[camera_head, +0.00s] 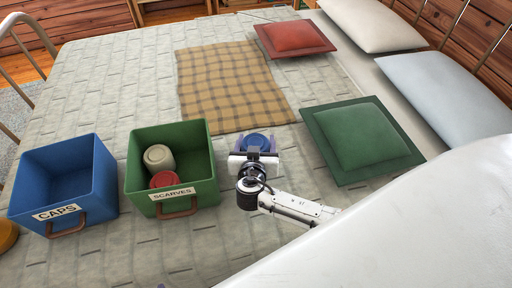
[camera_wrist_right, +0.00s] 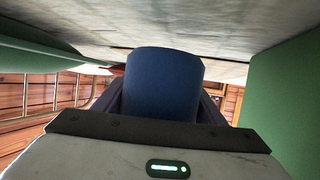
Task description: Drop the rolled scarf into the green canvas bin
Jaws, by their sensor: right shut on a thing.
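The rolled scarf (camera_head: 257,142) is a blue roll, and it also fills the middle of the right wrist view (camera_wrist_right: 163,84). My right gripper (camera_head: 254,152) is shut on it, over the bed just right of the green canvas bin. The green canvas bin (camera_head: 205,170) stands on the bed with a "SCARVES" label and a brown front handle. Inside it are a beige roll (camera_head: 159,158) and a red roll (camera_head: 165,180). The scarf is outside the bin; its exact height above the bed is hard to tell. My left gripper is not in view.
A blue bin (camera_head: 96,180) labelled "CAPS" stands left of the green bin and looks empty. A green cushion (camera_head: 362,139) lies right of my gripper. A checked blanket (camera_head: 230,85) and a red cushion (camera_head: 294,38) lie beyond. Pillows (camera_head: 446,95) line the right.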

